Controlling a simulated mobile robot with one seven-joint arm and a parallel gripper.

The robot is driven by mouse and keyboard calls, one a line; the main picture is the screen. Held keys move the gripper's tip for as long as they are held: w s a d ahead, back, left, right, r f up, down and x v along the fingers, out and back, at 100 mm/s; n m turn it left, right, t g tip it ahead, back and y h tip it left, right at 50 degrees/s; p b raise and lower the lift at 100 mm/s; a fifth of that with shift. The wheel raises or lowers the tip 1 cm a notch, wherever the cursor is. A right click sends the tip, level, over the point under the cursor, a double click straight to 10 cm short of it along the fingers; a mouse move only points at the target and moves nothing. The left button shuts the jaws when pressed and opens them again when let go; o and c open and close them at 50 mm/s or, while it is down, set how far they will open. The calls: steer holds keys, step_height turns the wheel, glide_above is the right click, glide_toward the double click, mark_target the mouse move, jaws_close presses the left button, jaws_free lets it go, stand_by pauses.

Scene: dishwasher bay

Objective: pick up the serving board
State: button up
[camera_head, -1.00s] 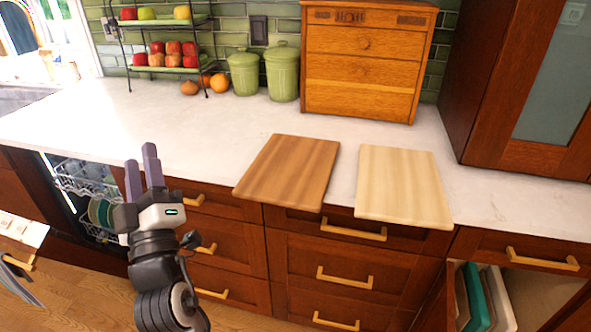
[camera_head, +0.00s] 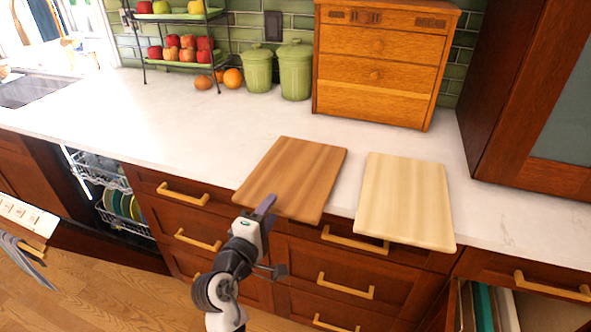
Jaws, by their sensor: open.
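Two wooden boards lie flat on the white counter, and both jut a little past its front edge. The darker brown board (camera_head: 291,179) is on the left and the pale board (camera_head: 405,199) is on the right. I cannot tell from the picture which one is called the serving board. My gripper (camera_head: 264,207) is at the front edge of the brown board, by its left front part. One finger shows against the board's edge; the other is hidden behind it or below the board. The jaws are open, and I cannot tell whether they touch the board.
A wooden drawer box (camera_head: 380,65) and green canisters (camera_head: 295,70) stand at the back. A tiered fruit rack (camera_head: 183,58) is at the back left. The dishwasher (camera_head: 120,205) is open at the left. The counter left of the boards is clear.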

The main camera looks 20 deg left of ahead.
steer(key=shift+w+f+p, duration=0.15)
steer(key=shift+w+p, duration=0.9)
steer(key=shift+w, duration=1.75)
steer(key=shift+c, duration=0.4)
jaws_close()
